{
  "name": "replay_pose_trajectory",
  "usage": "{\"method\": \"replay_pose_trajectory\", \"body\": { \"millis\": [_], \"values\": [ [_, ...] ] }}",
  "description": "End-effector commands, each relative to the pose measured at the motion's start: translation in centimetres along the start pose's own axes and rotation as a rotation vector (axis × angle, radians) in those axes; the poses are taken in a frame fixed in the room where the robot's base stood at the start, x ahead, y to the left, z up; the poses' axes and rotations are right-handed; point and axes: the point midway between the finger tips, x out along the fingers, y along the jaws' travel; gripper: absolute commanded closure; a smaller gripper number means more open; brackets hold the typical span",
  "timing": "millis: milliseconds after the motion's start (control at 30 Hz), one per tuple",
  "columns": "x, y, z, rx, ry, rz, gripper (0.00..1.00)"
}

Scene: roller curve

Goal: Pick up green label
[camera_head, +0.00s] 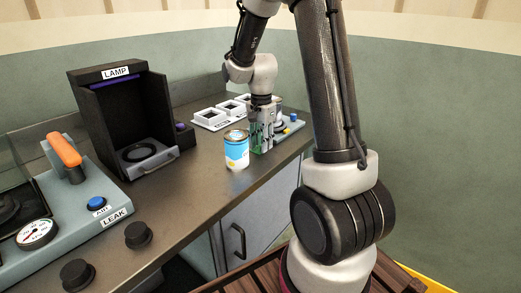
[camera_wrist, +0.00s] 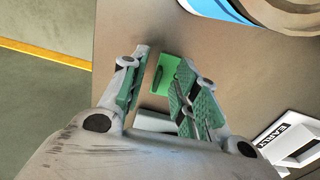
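In the head view my gripper (camera_head: 262,140) points down at the worktop just right of a can. The label cannot be told apart from the green pads there. How far the fingertips are above the label is unclear.
The blue and white can (camera_head: 236,152) stands close beside my gripper and fills the top right of the wrist view. White trays (camera_head: 211,120) sit behind. A black lamp box (camera_head: 125,115) and a leak tester (camera_head: 75,205) stand left. The worktop's front edge is near.

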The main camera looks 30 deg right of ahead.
Motion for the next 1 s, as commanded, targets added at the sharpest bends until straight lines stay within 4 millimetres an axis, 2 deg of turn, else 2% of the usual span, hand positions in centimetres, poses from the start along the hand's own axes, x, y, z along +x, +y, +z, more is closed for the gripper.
{"method": "replay_pose_trajectory", "body": {
  "millis": [100,333,500,533,867,1000],
  "values": [
    [1.2,0.0,0.0,-0.001,-0.001,0.002,0.70],
    [1.4,0.0,0.0,-0.001,0.000,0.000,0.70],
    [1.3,0.0,0.0,-0.001,0.000,-0.001,0.98],
    [1.3,0.0,0.0,-0.001,0.000,-0.001,1.00],
    [1.3,0.0,0.0,-0.001,0.000,-0.001,1.00],
    [0.3,-0.1,-0.1,-0.001,0.002,-0.004,1.00]
  ]
}}
